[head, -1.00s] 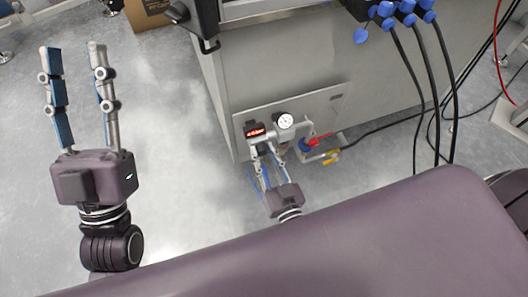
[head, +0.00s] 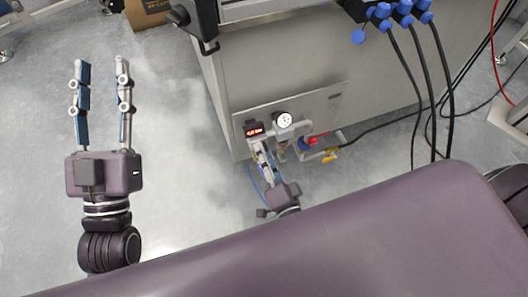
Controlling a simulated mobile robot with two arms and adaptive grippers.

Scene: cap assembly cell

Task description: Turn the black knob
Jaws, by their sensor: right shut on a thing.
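My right gripper (head: 259,148) is low by the grey cabinet, with its fingertips just under the small unit with a red lit display (head: 254,130). It is shut on the black knob there, which the fingers almost wholly hide. The gripper is seen nearly edge-on, so one finger covers much of the other. A white round gauge (head: 284,120) sits just right of the display. My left gripper (head: 103,72) is open and empty above the bare floor at the left, its fingers pointing up the picture.
The cabinet panel (head: 310,105) stands behind the fittings. A red valve handle (head: 312,141) and a yellow one (head: 330,152) are close to the right of my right gripper. Black cables (head: 440,80) hang further right. The floor (head: 180,150) between my arms is clear.

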